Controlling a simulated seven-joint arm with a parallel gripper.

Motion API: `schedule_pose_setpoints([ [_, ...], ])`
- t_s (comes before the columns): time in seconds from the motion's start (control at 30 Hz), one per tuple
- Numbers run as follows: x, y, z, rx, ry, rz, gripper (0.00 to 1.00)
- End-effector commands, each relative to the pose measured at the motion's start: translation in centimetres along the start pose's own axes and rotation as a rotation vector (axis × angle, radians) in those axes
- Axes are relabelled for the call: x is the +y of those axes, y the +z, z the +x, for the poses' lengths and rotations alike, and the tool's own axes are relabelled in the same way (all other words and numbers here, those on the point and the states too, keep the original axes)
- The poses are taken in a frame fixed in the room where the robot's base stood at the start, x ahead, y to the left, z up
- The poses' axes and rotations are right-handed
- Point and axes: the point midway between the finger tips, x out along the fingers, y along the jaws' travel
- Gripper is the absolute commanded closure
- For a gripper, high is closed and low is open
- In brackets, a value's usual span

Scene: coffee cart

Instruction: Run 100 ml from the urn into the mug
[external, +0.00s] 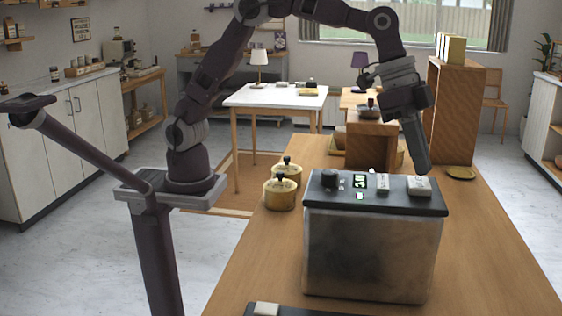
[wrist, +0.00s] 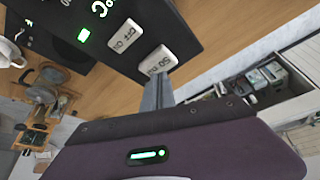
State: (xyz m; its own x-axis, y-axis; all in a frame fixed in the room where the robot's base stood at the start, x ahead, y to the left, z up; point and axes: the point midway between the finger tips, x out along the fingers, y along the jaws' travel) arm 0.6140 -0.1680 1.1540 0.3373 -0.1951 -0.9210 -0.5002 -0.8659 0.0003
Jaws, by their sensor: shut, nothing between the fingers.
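The urn (external: 368,255) is a metal box with a black top on the wooden counter. Its top carries a dark knob (external: 329,178), a small green-lit display (external: 360,182) and two white buttons. In the wrist view one button reads OFF/On (wrist: 125,36), and the other (wrist: 157,61) seems to read 50 ml. My gripper (external: 423,168) is shut and empty, pointing down over the right-hand button. In the wrist view its fingertips (wrist: 158,88) are right beside that button; I cannot tell whether they touch. A white mug (wrist: 9,52) shows partly at the wrist view's left edge.
Two yellow lidded jars (external: 281,193) stand left of the urn. Behind it are a wooden box (external: 370,146), a small yellow dish (external: 461,173) and a tall wooden shelf (external: 455,115). The counter right of the urn is clear.

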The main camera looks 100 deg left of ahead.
Motion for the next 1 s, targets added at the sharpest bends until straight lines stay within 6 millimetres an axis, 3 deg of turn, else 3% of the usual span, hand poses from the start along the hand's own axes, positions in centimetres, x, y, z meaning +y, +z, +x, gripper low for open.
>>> schedule_pose_setpoints([
  [0.17, 0.0, -0.1, -0.2, 0.001, 0.000, 0.000, 1.00],
  [0.5, -0.1, -1.8, -4.0, 0.002, -0.001, 0.001, 1.00],
  [0.7, -0.1, -1.5, -5.3, 0.003, -0.004, -0.012, 1.00],
  [0.77, -0.3, -0.2, -7.2, 0.010, -0.011, -0.045, 1.00],
  [0.83, -0.2, 3.0, -10.6, 0.024, -0.029, -0.112, 1.00],
  [0.9, 0.4, 7.9, -14.0, 0.037, -0.053, -0.191, 1.00],
  [1.0, 2.3, 15.9, -17.0, 0.058, -0.096, -0.293, 1.00],
])
